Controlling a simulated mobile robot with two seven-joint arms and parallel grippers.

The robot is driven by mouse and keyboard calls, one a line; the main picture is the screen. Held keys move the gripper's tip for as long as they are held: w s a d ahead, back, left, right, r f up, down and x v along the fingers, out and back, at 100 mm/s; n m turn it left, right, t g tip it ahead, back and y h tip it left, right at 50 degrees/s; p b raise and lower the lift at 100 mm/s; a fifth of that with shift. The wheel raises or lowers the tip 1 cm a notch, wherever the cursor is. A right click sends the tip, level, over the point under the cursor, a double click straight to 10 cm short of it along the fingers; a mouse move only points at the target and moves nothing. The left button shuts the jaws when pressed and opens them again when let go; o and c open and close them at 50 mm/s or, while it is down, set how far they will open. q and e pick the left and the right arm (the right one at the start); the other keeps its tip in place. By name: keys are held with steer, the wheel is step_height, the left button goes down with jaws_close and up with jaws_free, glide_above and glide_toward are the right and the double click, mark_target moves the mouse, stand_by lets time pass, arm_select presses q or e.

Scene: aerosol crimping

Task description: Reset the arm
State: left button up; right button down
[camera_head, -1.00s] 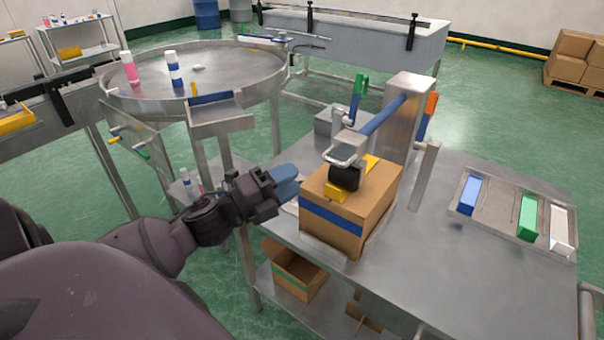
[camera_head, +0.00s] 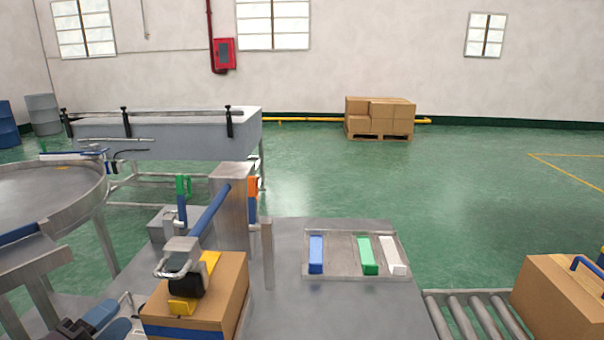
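My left gripper (camera_head: 112,319) shows at the bottom left edge of the head view, partly cut off by the frame. Its two blue fingers show with a gap between them, and I see nothing held in them. It is left of the cardboard box with a blue band (camera_head: 220,293) on the metal table (camera_head: 330,315), apart from it as far as I can tell. My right gripper and arm are not in view.
A crimping stand (camera_head: 232,205) with a blue arm (camera_head: 210,210) reaches over the box. A tray (camera_head: 342,262) holds blue, green and white blocks. A round table (camera_head: 50,190) stands left. A roller conveyor (camera_head: 470,320) with a carton (camera_head: 560,300) is at right.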

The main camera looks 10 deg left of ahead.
arm_select(q)
steer(key=s+f+n+g+y, duration=0.2)
steer(key=f+n+y, duration=0.1)
steer(key=f+n, duration=0.45)
steer(key=s+f+n+g+y, duration=0.2)
steer(key=f+n, duration=0.4)
steer(key=f, duration=0.3)
steer(key=s+d+f+n+g, duration=0.1)
steer(key=s+d+f+n, duration=0.2)
steer(key=f, duration=0.3)
steer(key=s+d+f+n+g, duration=0.2)
steer(key=s+d+f+n, duration=0.1)
steer(key=s+d+f, duration=0.2)
steer(key=shift+s+f+y, duration=0.3)
steer(key=shift+s+f, duration=0.25)
steer(key=shift+f, duration=0.05)
steer(key=shift+c, duration=0.3)
